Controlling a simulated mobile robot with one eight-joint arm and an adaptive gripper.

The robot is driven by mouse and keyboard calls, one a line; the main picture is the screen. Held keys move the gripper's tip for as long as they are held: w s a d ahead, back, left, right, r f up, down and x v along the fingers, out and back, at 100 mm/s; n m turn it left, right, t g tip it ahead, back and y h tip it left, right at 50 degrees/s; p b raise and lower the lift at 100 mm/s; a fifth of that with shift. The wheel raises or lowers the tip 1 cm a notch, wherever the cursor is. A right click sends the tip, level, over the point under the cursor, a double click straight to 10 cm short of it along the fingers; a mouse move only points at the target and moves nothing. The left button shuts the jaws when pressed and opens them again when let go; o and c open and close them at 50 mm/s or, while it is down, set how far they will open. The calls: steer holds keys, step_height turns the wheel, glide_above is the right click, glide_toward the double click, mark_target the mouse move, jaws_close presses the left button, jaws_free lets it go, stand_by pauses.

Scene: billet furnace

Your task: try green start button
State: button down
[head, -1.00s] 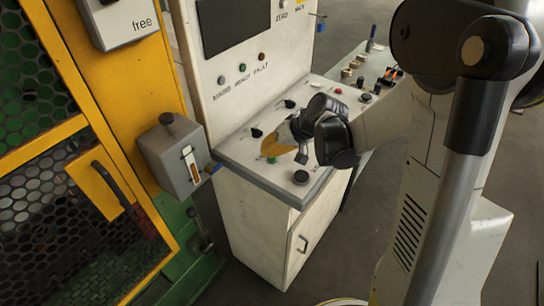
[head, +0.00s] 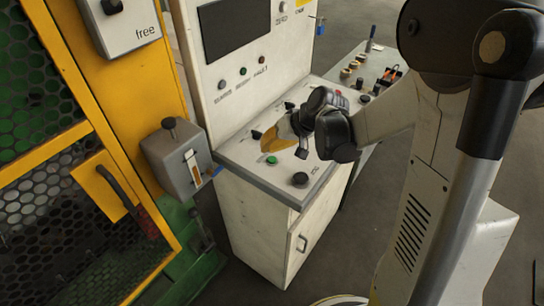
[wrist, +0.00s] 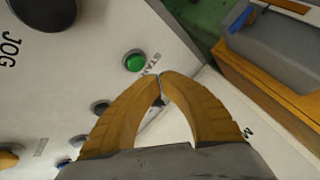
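The green start button (head: 272,160) sits on the sloped white console top (head: 247,168), near its left edge. It also shows in the wrist view (wrist: 135,62), fully uncovered, with a partly hidden label beginning "STA" beside it. My gripper (head: 267,147) has orange-yellow fingers and is over the console, just behind the button in the head view. In the wrist view my gripper (wrist: 161,75) has its two fingertips together with nothing between them. The tips appear close to the button and beside it, not over it. I cannot tell their height above the panel.
A large black knob (head: 300,179) labelled JOG is at the console's front. Other dark controls lie under and behind my gripper. The upright panel with a dark screen (head: 234,27) rises behind. A grey lever box (head: 176,158) and yellow mesh gate (head: 60,150) stand left.

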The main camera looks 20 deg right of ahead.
mark_target(268, 159)
steer(key=shift+r+p, duration=1.2)
steer(key=shift+r, duration=0.75)
steer(key=shift+s+r, duration=0.1)
steer(key=shift+s, duration=0.15)
steer(key=s+r+t+h+b, duration=0.1)
steer(key=s+r+h+b, duration=0.1)
steer(key=s, duration=0.8)
steer(key=s+d+r+h+b, duration=0.1)
steer(key=s+r+h+b, duration=0.1)
steer(key=s, duration=0.8)
steer(key=shift+r+n+t+h, duration=0.3)
steer(key=shift+r+t+h, duration=0.15)
steer(key=shift+r, duration=0.5)
